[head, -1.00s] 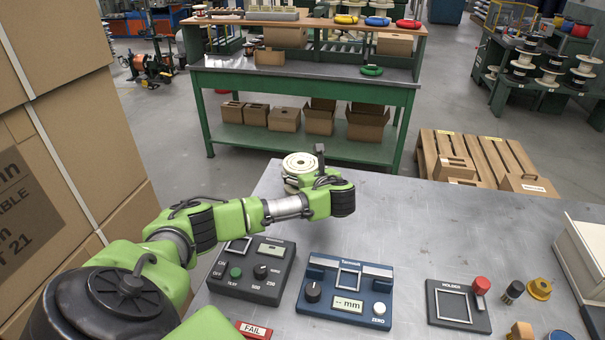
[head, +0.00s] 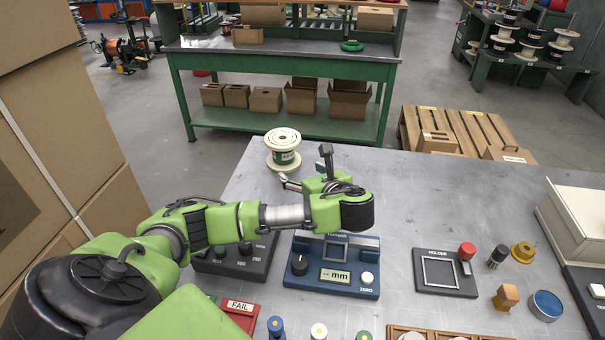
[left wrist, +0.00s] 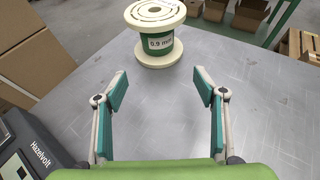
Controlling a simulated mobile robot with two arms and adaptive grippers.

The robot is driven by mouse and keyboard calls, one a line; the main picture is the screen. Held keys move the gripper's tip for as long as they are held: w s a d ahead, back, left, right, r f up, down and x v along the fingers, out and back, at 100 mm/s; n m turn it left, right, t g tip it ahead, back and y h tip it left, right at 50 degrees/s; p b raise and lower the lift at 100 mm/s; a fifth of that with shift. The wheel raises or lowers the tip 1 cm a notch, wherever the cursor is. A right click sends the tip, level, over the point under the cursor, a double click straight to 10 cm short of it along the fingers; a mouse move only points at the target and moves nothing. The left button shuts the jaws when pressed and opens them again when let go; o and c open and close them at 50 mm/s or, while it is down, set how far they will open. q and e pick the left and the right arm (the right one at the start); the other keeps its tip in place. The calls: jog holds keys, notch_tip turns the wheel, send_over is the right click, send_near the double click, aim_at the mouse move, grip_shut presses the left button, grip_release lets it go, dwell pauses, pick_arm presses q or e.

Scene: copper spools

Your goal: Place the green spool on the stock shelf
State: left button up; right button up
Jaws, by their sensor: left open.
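The green spool (head: 283,150) stands upright near the far left corner of the grey worktable. It has cream flanges and a green winding with a white label; in the left wrist view the spool (left wrist: 160,43) shows a "0.9 mm" label. My left gripper (head: 304,168) is on the near side of the spool. In the left wrist view my left gripper (left wrist: 160,84) has its two fingers wide apart and empty, with the spool just beyond the fingertips and apart from them. I cannot identify a stock shelf for certain. My right gripper is not in view.
A blue measuring device (head: 335,266), a dark tester (head: 236,262) and a holder plate (head: 443,273) lie on the table. A green workbench (head: 280,68) with shelves stands beyond. Cardboard boxes (head: 70,170) are stacked at left. The table's right middle is clear.

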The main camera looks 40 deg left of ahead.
aim_at(289, 154)
pick_arm(q)
jog(key=r+p, duration=0.3)
jog(key=shift+w+a+r, duration=0.1)
jog(key=shift+w+r, duration=0.1)
jog(key=shift+w, duration=0.05)
jog(key=shift+w+a+p, duration=0.15)
jog(key=shift+a+p, duration=0.15)
jog(key=shift+p, duration=0.15)
jog(key=x, duration=0.8)
jog(key=shift+f, duration=0.1)
jog(key=shift+s+x, duration=0.1)
jog(key=shift+x, duration=1.25)
jog(key=shift+s+x, duration=0.15)
jog(key=shift+x, duration=1.15)
jog(key=shift+a, duration=0.1)
jog(key=c, duration=1.5)
jog(key=shift+c, duration=0.8)
jog(key=shift+r, duration=0.3)
